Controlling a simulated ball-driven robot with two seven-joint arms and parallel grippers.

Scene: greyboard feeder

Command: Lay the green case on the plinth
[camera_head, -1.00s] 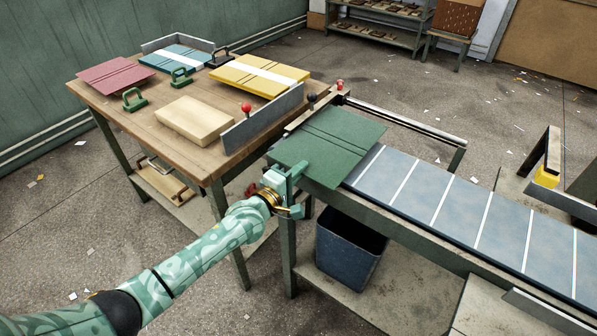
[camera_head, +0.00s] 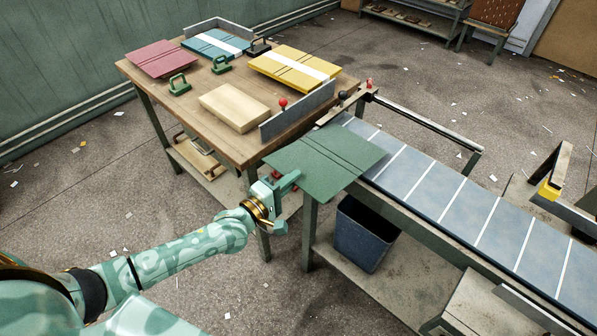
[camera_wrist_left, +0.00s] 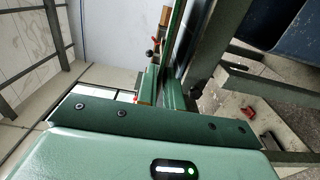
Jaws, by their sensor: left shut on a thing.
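The green case (camera_head: 325,162) is a flat, open cover with two grooves across it. My left gripper (camera_head: 284,186) is shut on its near left edge and holds it roughly level, over the left end of the conveyor and the gap beside the table. In the left wrist view the case (camera_wrist_left: 178,30) shows edge-on between the fingers (camera_wrist_left: 160,92). A pale wooden block, which I take for the plinth (camera_head: 234,107), lies on the table left of the case, with its top bare. My right gripper is not in view.
The wooden table (camera_head: 190,98) also holds red (camera_head: 161,58), blue (camera_head: 215,44) and yellow (camera_head: 295,68) covers and green-handled tools. A grey upright plate (camera_head: 298,110) and a red knob (camera_head: 283,103) stand between plinth and case. A blue bin (camera_head: 362,235) sits below the conveyor (camera_head: 450,205).

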